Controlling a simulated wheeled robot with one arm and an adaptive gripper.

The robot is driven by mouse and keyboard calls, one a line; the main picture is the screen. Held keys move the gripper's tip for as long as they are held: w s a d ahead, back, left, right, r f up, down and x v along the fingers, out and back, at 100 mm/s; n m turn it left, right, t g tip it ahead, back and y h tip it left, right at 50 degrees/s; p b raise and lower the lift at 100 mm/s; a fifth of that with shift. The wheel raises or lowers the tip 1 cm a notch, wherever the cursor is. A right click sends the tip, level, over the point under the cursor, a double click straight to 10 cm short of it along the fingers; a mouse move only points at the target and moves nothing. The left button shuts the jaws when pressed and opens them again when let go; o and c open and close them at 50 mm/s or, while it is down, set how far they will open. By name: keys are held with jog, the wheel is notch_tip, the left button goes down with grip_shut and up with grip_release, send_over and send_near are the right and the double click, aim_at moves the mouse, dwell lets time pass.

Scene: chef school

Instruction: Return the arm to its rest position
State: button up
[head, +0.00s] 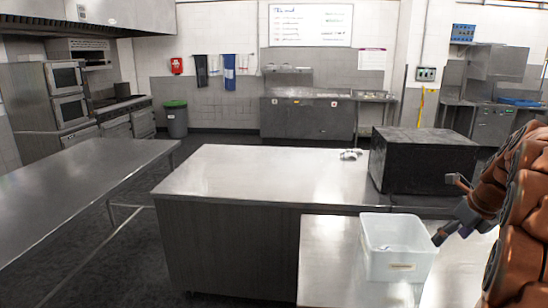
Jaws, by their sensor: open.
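My arm (515,215) comes in from the right edge in the head view, brown and padded. My gripper (446,210) is at its end, with its fingers spread apart and nothing seen between them. One finger is low, close by the right rim of a white plastic bin (398,265); I cannot tell whether they touch. The other finger is higher, in front of the black box's right side.
The bin stands on a light worktop (328,262) and holds something pale. A black box (422,158) and a small crumpled pale item (351,155) are on the steel counter (255,172) behind. A long steel table (80,185) is at left, with open floor between.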

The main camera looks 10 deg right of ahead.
jog(key=s+a+f+n+g+y+b, duration=0.1)
jog(key=s+a+f+n+g+b, duration=0.15)
jog(key=a+n, duration=0.75)
jog(key=s+a+f+n+g+b, duration=0.1)
jog(key=s+a+f+n, duration=0.3)
jog(key=a, duration=1)
jog(key=s+a+f+n+g+b, duration=0.1)
jog(key=s+a+f+n, duration=0.2)
jog(key=s+n, duration=0.3)
jog(key=s+a+f+n+g+b, duration=0.1)
jog(key=s+a+f+n, duration=0.3)
jog(key=s+a+n, duration=0.2)
jog(key=s+a+f+n+g+h+b, duration=0.1)
jog(key=s+a+f+n+b, duration=0.1)
jog(key=s+a+f+n, duration=0.2)
jog(key=s+n, duration=0.3)
jog(key=n, duration=0.2)
jog(key=shift+s+a, duration=0.25)
jog(key=shift+a, duration=0.1)
